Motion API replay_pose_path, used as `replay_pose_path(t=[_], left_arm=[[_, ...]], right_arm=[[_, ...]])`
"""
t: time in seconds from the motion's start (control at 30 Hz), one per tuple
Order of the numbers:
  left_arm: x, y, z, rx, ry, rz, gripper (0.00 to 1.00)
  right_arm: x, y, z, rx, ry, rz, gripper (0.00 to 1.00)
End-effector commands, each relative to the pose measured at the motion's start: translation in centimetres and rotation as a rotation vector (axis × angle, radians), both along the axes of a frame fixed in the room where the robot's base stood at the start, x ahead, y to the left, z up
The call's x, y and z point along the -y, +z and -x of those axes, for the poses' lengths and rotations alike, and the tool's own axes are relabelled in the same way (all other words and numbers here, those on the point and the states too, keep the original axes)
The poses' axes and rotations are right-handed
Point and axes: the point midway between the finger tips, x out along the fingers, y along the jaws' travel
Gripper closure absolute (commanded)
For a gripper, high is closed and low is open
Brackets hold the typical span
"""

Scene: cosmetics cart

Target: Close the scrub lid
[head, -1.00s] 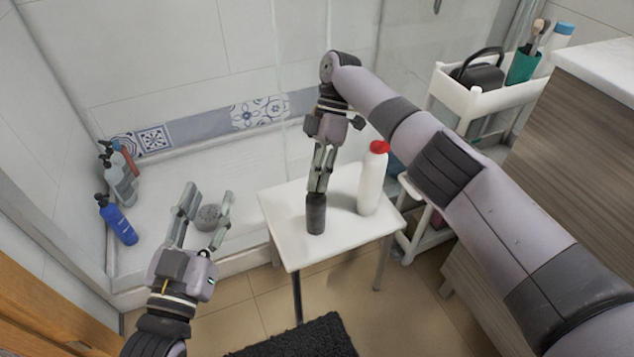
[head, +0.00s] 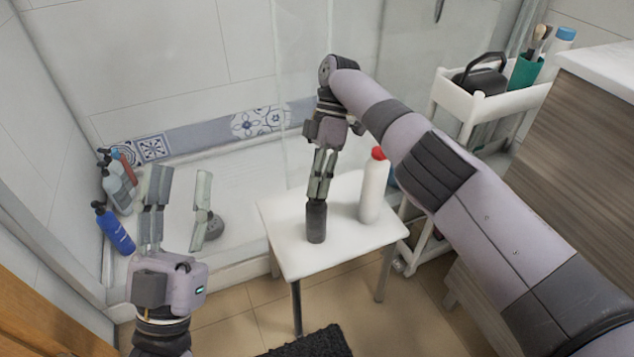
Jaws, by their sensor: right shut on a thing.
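A dark grey container (head: 316,224), which I take to be the scrub, stands upright on the white stool (head: 290,258). My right gripper (head: 319,197) points down from above and is shut on its top. The fingers cover the top, so I cannot tell the lid from the body or see whether the lid is closed. My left gripper (head: 181,172) is open and empty, fingers up, left of the stool and apart from it.
A white bottle with a red cap (head: 372,187) stands on the stool just right of the container. Several bottles, one of them blue (head: 114,230), stand in the shower corner. A round grey object (head: 214,229) lies behind my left gripper. A white cart (head: 468,100) stands at right.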

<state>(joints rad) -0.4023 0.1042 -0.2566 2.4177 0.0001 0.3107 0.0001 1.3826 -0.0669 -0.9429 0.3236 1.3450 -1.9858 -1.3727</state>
Motion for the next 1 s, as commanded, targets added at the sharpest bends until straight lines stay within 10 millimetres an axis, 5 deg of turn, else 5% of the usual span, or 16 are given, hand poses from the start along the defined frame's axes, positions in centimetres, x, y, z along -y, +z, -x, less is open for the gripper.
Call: replay_pose_path(t=[0.4, 0.77, 1.0], left_arm=[[0.0, 0.0, 0.1, -0.001, 0.0, 0.0, 0.6], [0.0, -0.1, -0.1, -0.004, -0.001, 0.0, 0.6], [0.0, -0.1, -0.1, -0.004, -0.001, 0.0, 0.6]], right_arm=[[0.0, 0.0, 0.0, 0.0, 0.0, 0.0, 0.7], [0.0, 0.5, -0.1, 0.003, 0.0, 0.0, 0.7], [0.1, 3.6, -0.1, 0.006, 0.001, 0.003, 0.7]])
